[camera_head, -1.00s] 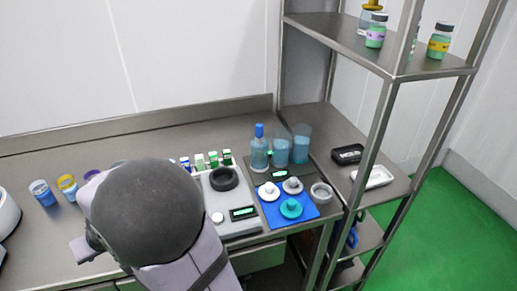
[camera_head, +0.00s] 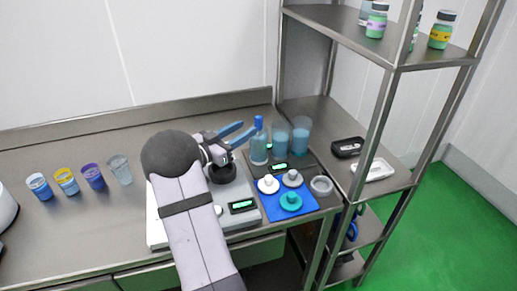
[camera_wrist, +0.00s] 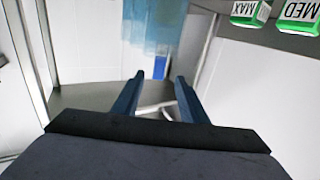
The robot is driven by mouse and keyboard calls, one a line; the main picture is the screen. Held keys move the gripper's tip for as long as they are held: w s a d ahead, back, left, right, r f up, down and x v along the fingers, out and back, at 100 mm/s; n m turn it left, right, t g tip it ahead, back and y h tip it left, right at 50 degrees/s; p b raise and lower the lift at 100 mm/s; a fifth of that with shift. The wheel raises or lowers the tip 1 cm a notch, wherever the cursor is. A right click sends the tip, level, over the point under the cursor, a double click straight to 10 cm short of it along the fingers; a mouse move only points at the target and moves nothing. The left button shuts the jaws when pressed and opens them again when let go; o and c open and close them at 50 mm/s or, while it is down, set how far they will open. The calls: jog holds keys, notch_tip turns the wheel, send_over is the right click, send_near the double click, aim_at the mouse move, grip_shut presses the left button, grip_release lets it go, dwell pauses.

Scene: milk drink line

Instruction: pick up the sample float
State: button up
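Three knobbed discs lie on a blue mat (camera_head: 270,208): a white one (camera_head: 268,184), a grey one (camera_head: 292,178) and a teal one (camera_head: 291,200). I cannot tell by label which object is the sample float. My gripper (camera_head: 247,130) is open and empty, its blue fingers pointing right above the bench, near a blue-capped bottle (camera_head: 259,148). In the wrist view, the fingers (camera_wrist: 160,78) are apart with nothing between them. A blurred blue translucent vessel (camera_wrist: 152,30) shows beyond them.
Two blue-filled beakers, left (camera_head: 280,146) and right (camera_head: 300,138), stand beside the bottle. A scale with a black ring (camera_head: 222,174) is below my gripper. Several cups (camera_head: 66,181) stand at left. Green-labelled vials (camera_wrist: 298,14) show top right in the wrist view. A shelf post (camera_head: 372,140) rises at right.

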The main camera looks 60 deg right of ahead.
aim_at(256, 122)
jog(key=shift+p+x, duration=0.7)
jog(key=shift+x, duration=0.95)
jog(key=shift+p+x, duration=0.65)
jog(key=shift+x, duration=1.35)
jog(key=shift+s, duration=0.15)
grip_shut()
